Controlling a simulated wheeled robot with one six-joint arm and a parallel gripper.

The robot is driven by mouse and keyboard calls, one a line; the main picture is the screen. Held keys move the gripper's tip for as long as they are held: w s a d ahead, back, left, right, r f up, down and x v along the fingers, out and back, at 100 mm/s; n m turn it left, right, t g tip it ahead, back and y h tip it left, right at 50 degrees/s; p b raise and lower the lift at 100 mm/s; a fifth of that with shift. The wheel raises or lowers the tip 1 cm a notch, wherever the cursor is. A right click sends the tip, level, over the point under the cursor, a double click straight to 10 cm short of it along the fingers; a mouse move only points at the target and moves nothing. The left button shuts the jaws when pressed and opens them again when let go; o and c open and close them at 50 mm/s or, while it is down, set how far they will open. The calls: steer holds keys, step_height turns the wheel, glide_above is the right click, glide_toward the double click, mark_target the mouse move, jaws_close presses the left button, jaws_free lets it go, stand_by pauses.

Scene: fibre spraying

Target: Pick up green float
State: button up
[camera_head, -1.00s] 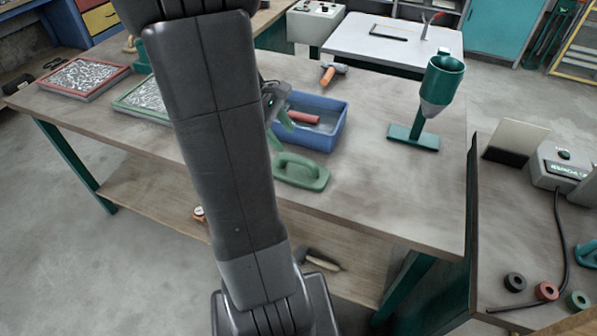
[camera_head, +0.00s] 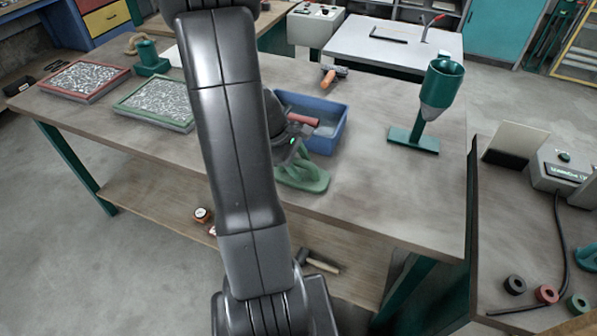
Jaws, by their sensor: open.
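The green float (camera_head: 312,184) lies flat near the front edge of the wooden workbench, just in front of the blue tub. My gripper (camera_head: 299,161) is open and points down over the float, close to its handle. The gripper and wrist cover part of the float. I cannot tell whether the fingers touch the handle or stand on either side of it.
The blue tub (camera_head: 334,133) with a red-handled tool (camera_head: 303,118) is right behind my gripper. A green hopper on a stand (camera_head: 440,85) is to the right. Two framed panels (camera_head: 84,80) lie left. An orange-handled tool (camera_head: 328,78) lies behind the tub. The bench's front right is clear.

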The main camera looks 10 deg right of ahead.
jaws_close()
